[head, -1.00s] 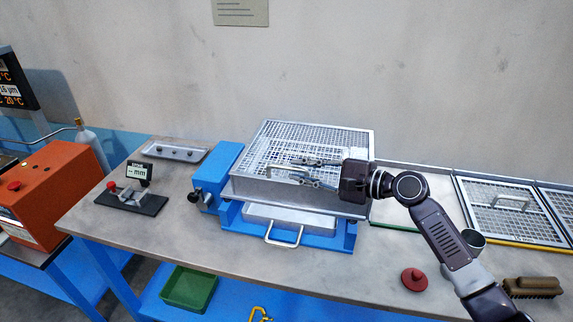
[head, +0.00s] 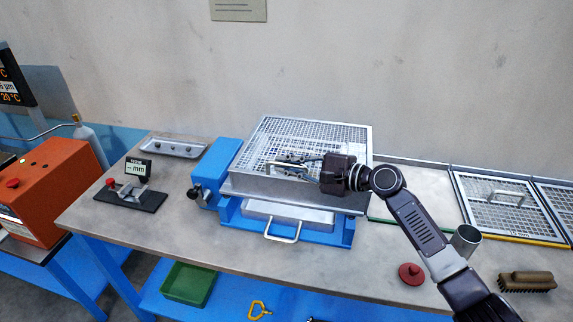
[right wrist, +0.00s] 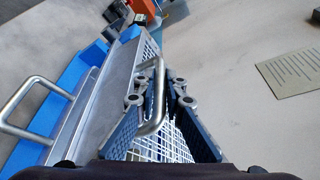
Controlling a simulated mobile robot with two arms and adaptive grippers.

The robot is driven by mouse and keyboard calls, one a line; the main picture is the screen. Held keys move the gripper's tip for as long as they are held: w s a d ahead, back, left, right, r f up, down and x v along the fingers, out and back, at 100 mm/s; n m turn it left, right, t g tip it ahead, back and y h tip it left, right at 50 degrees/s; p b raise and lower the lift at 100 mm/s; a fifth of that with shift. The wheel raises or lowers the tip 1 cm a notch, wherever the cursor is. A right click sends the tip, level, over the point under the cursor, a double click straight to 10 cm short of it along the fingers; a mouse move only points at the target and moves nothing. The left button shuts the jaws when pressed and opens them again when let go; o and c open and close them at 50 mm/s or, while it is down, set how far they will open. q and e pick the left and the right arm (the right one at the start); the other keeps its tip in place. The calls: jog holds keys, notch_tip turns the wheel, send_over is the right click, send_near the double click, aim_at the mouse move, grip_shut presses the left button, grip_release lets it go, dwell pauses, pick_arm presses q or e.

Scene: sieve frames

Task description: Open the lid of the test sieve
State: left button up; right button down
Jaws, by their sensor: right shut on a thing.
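The test sieve (head: 265,187) is a square metal box on a blue base. Its wire mesh lid (head: 335,131) lies across the top and looks closed; whether its edge has lifted at all, I cannot tell. My right gripper (head: 297,163) comes in from the right, low over the lid, and is shut on the lid's bar handle. In the right wrist view the curved handle (right wrist: 158,90) runs between the fingers of my right gripper (right wrist: 162,95), with mesh below. The fingers hide part of the handle and mesh. My left gripper is not in view.
A front pull handle (head: 283,236) juts from the blue base. A mesh panel (head: 480,188) lies at right, near a metal cup (head: 466,240), a red knob-like disc (head: 411,274) and a brush (head: 527,281). A gauge (head: 132,195) stands left. The wall is close behind.

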jog(key=shift+w+r+p, duration=0.2)
jog(key=shift+r+p, duration=0.6)
jog(key=shift+r, duration=0.45)
jog(key=w+d+r+p, duration=0.1)
jog(key=w+r+p, duration=0.3)
jog(key=r, duration=0.3)
jog(key=w+d+r+m+p, duration=0.1)
jog(key=w+r+p, duration=0.2)
jog(key=r, duration=0.5)
jog(key=shift+w+d+r+g+p, duration=0.3)
jog(key=shift+w+p, duration=0.1)
jog(key=shift+p, duration=0.25)
jog(key=shift+f, duration=0.1)
